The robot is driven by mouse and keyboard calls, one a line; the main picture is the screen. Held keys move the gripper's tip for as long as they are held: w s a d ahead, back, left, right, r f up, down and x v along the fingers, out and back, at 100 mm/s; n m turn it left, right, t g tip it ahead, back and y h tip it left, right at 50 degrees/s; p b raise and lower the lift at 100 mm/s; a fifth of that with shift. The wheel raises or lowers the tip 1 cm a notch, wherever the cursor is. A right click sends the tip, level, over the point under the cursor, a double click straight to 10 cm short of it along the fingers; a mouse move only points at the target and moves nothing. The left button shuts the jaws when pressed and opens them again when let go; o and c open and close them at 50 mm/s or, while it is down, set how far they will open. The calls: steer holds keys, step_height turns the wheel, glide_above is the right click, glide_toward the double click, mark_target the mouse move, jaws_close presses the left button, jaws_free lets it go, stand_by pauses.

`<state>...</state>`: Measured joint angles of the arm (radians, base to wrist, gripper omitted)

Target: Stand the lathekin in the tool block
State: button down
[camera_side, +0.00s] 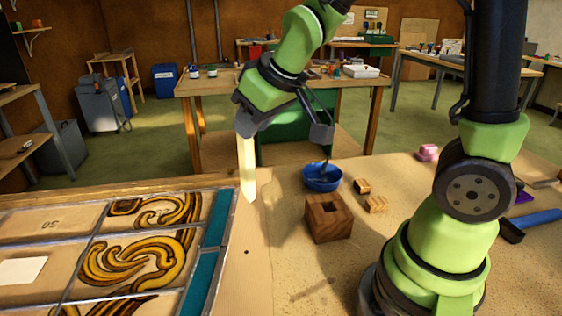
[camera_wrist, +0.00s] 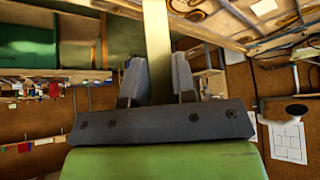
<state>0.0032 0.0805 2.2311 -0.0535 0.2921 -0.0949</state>
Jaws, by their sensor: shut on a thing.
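The lathekin (camera_side: 247,168) is a pale cream, flat stick. My gripper (camera_side: 246,130) is shut on its upper part and holds it nearly upright, pointed end down. In the wrist view the lathekin (camera_wrist: 157,40) runs up between the two grey fingers of my gripper (camera_wrist: 158,72). The tool block (camera_side: 329,220) is a brown wooden cube with a dark square opening in its top. It stands on the table to the right of and lower in the picture than the lathekin. I cannot tell whether the lathekin's tip touches the surface below it.
The leaded panel (camera_side: 140,250) fills the lower left. A blue-handled hammer (camera_side: 530,224) and a pink item (camera_side: 428,152) lie at the right.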

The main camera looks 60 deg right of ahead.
step_height(320, 180, up, 5)
steer(key=s+d+m+g+h, duration=0.2)
steer(key=s+d+m+g, duration=0.3)
steer(key=m, duration=0.9)
steer(key=s+d+m+g+h, duration=0.3)
steer(key=d+m+g, duration=0.3)
steer(key=m, duration=0.7)
steer(key=shift+s+a+f, duration=0.1)
steer(key=shift+f, duration=1.15)
steer(key=shift+s+a+f, duration=0.1)
steer(key=shift+f, duration=1.15)
steer(key=shift+w, duration=0.1)
step_height(320, 180, down, 9)
steer(key=shift+f, duration=0.15)
